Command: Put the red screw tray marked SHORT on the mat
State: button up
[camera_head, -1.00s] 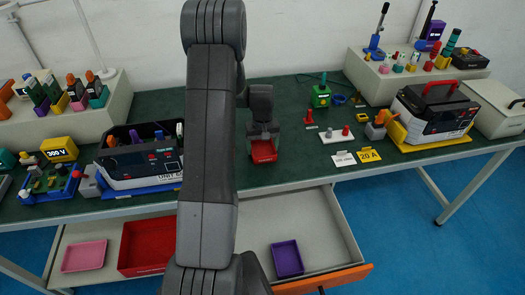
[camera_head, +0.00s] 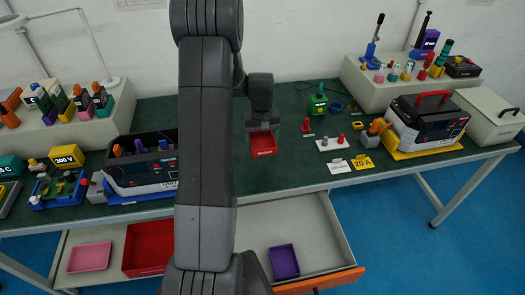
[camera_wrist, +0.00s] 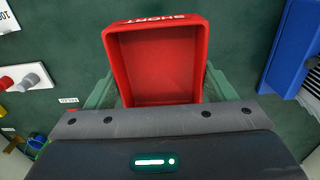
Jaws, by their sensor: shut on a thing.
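The red screw tray (camera_head: 264,144) is held by my gripper (camera_head: 262,127) over the green bench top (camera_head: 290,165). In the wrist view the tray (camera_wrist: 158,65) is empty, with SHORT in white letters on its far rim. My gripper (camera_wrist: 157,92) is shut on the tray, a green finger at each side. The gap between tray and bench is hard to judge. The mat cannot be told apart from the dark green bench top.
A black-and-white unit (camera_head: 140,170) stands left. Below, an open drawer (camera_head: 320,235) holds a purple tray (camera_head: 284,262), a pink tray (camera_head: 89,257) and a larger red tray (camera_head: 147,247).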

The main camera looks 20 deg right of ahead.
aim_at(263, 147)
jog(key=shift+s+a+f+b, duration=0.1)
jog(key=shift+s+f+b, duration=0.2)
jog(key=shift+s, duration=0.2)
jog(key=shift+s+f+b, duration=0.15)
jog(key=shift+s+b, duration=0.15)
jog(key=shift+s, duration=0.2)
jog(key=f+b, duration=0.1)
jog(key=w+f, duration=0.1)
jog(key=f, duration=0.1)
jog(key=shift+f+b, duration=0.25)
jog(key=shift+b, duration=0.1)
jog(key=shift+s+f+b, duration=0.15)
jog(key=shift+f+b, duration=0.15)
jog(key=shift+f, duration=0.25)
jog(key=shift+f+b, duration=1)
jog(key=shift+f, duration=1.05)
jog(key=shift+f, duration=0.1)
jog(key=shift+f, duration=0.15)
jog(key=o, duration=1)
